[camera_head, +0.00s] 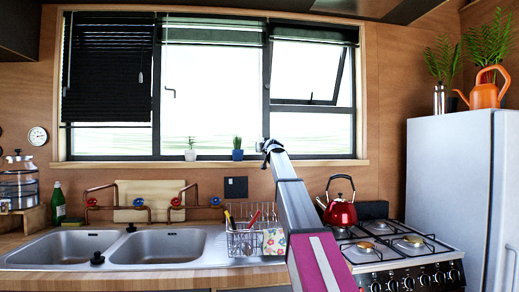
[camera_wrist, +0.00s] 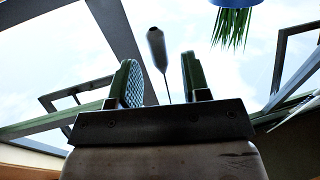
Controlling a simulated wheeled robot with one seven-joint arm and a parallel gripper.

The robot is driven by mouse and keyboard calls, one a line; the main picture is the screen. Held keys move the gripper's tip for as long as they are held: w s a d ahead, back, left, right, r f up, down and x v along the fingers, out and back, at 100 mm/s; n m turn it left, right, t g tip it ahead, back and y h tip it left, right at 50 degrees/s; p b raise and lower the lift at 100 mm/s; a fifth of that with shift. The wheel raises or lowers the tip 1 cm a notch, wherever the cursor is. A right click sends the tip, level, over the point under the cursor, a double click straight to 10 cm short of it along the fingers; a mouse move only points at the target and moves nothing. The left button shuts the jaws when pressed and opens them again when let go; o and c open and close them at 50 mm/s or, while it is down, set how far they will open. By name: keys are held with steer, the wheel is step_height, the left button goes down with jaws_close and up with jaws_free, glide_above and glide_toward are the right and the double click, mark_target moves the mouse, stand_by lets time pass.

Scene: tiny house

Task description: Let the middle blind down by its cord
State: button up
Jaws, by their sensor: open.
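The middle blind (camera_head: 212,31) is gathered up at the top of the middle window pane. In the wrist view a dark cord end knob (camera_wrist: 157,48) with a thin cord (camera_wrist: 166,88) shows between the two fingers of my gripper (camera_wrist: 157,62). The view is upside down, and I cannot tell whether the knob is level with the fingers or beyond them. My gripper is open, with a gap on both sides of the cord. In the head view my gripper (camera_head: 270,147) is small, in front of the lower window frame; the cord there is too thin to make out.
The left blind (camera_head: 105,70) hangs partway down with its own cord (camera_head: 140,75); the right blind (camera_head: 312,33) is gathered up. A blue-potted plant (camera_head: 237,150) stands on the sill near my gripper, and another plant (camera_head: 191,150) further left. A dish rack (camera_head: 250,240) and red kettle (camera_head: 341,210) are below.

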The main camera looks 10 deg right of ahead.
steer(key=w, duration=0.3)
steer(key=shift+w+a, duration=0.2)
steer(key=shift+a, duration=0.15)
jaws_close()
step_height(320, 180, up, 36)
steer(key=shift+r, duration=0.15)
jaws_free()
